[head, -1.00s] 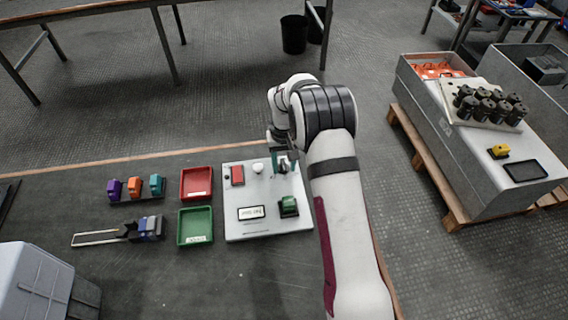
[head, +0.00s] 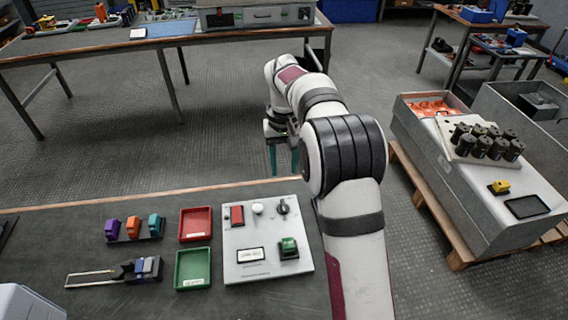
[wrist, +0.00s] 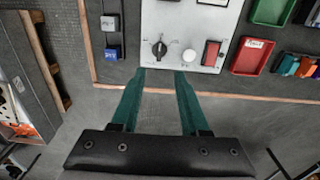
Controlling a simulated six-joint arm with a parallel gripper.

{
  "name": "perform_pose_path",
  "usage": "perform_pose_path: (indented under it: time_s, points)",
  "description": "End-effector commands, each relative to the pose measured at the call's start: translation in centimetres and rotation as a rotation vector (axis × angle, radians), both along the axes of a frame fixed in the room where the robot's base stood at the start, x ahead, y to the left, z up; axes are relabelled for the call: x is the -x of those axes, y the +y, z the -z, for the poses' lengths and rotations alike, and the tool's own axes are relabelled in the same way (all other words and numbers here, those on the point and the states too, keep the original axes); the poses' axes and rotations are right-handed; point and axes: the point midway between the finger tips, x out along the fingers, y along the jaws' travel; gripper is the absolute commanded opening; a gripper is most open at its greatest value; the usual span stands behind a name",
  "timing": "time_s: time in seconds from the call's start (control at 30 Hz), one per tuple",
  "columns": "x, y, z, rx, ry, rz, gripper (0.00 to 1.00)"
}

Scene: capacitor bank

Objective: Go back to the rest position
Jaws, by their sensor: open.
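My gripper (head: 283,158) is open and empty, with its green fingers pointing down, in the air beyond the far edge of the table in the head view. In the wrist view the two fingers (wrist: 160,80) stand apart with nothing between them. The white control panel (head: 268,268) lies on the table nearer than the gripper. It carries a black rotary knob (head: 283,206), a white round button (head: 257,209), a red block (head: 237,215) and a green switch (head: 288,246). The gripper appears clear of the panel.
Left of the panel are a red tray (head: 195,224), a green tray (head: 193,268) and purple, orange and teal blocks (head: 134,227). At right, a grey cabinet (head: 440,170) on a pallet bears black cylinders (head: 486,142) and a yellow part (head: 500,187). Open floor lies beyond the table.

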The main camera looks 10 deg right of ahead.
Motion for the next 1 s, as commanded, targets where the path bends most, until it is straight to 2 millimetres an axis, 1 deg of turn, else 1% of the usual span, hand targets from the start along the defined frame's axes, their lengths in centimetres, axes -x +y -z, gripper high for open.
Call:
perform_pose_path:
  time_s: [0.4, 0.47, 0.5, 0.53, 0.57, 0.6, 0.63, 0.67, 0.7, 0.73, 0.77, 0.8, 0.9, 1.0]
  points:
    - [0.0, 0.0, -0.1, 0.0, 0.001, 0.0, 0.45]
    - [0.4, 0.0, -0.6, -0.002, 0.0, 0.006, 0.45]
    - [1.4, 0.1, -1.4, -0.008, -0.001, 0.02, 0.45]
    - [2.5, 0.1, -2.3, -0.013, -0.001, 0.037, 0.45]
    - [4.2, 0.2, -3.4, -0.02, 0.0, 0.06, 0.45]
    - [7.0, 0.3, -4.9, -0.035, 0.002, 0.098, 0.45]
    - [9.5, 0.4, -6.0, -0.045, 0.004, 0.132, 0.45]
    - [12.3, 0.6, -6.8, -0.058, 0.008, 0.168, 0.45]
    - [16.0, 0.7, -7.5, -0.072, 0.012, 0.214, 0.45]
    - [18.7, 0.9, -7.7, -0.084, 0.016, 0.25, 0.45]
    - [21.4, 1.1, -7.7, -0.094, 0.021, 0.284, 0.45]
    - [24.8, 1.3, -7.3, -0.107, 0.028, 0.327, 0.45]
    - [31.3, 1.8, -5.6, -0.132, 0.042, 0.413, 0.45]
    - [35.0, 2.1, -4.0, -0.146, 0.052, 0.464, 0.45]
